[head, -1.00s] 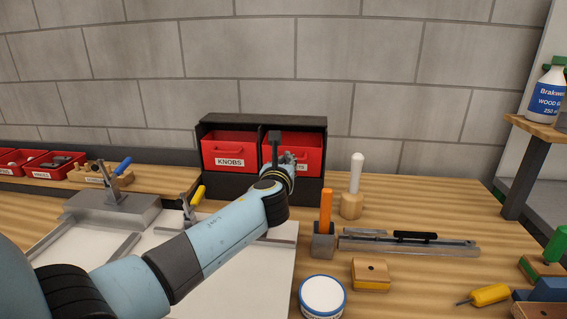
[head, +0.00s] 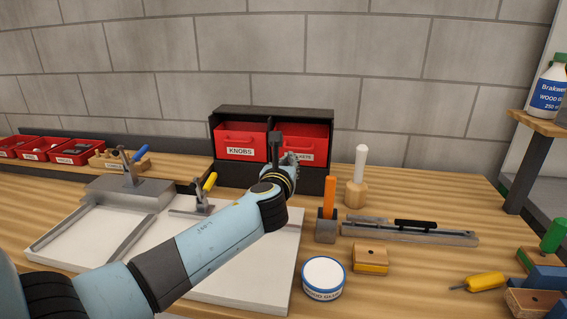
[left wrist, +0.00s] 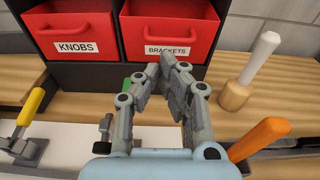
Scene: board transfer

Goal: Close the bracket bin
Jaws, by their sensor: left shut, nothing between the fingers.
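The bracket bin (left wrist: 190,32) is a red drawer labelled BRACKETS, in the right slot of a black two-slot cabinet (head: 225,180). In the left wrist view its front stands out from the cabinet and its open top shows. It also shows in the head view (head: 312,133), partly hidden by my gripper. My left gripper (left wrist: 168,58) is shut and empty, with its fingertips at the lower edge of the bin's front, near the label; I cannot tell whether they touch. It also shows in the head view (head: 288,160). My right gripper is not in view.
The knobs bin (head: 240,139) sits in the left slot. A white-handled tool (head: 361,165) in a wooden base and an orange-handled tool (head: 329,195) stand to the right. A glue tub (head: 323,277) and wooden block (head: 370,258) are nearer. A white board (head: 250,260) lies below my arm.

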